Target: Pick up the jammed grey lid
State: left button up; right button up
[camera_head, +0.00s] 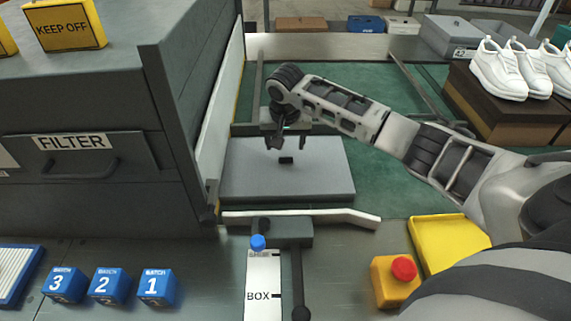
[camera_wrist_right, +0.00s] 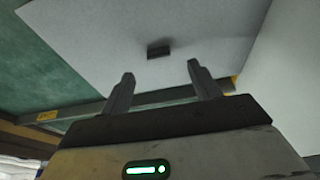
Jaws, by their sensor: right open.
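The grey lid (camera_head: 322,182) lies flat on the green conveyor surface, beside the machine's white side wall. It has a small dark knob (camera_head: 286,160) in its middle. My right gripper (camera_head: 285,143) is above the lid near the knob, with its fingers pointing down. In the right wrist view, the open right gripper (camera_wrist_right: 159,72) has nothing between its fingers. There the knob (camera_wrist_right: 159,50) shows just beyond the fingertips on the lid's pale surface (camera_wrist_right: 100,30). My left gripper is not in view.
The dark machine with a FILTER drawer (camera_head: 72,142) stands close on the left. A pale bent bar (camera_head: 335,215) crosses in front of the lid. A yellow tray (camera_head: 446,243) and red button (camera_head: 404,269) are front right. White shoes (camera_head: 500,72) stand on brown boxes.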

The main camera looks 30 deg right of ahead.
aim_at(286, 157)
jog(key=shift+x, duration=3.1)
jog(key=shift+d, duration=0.1)
jog(key=c, duration=1.1)
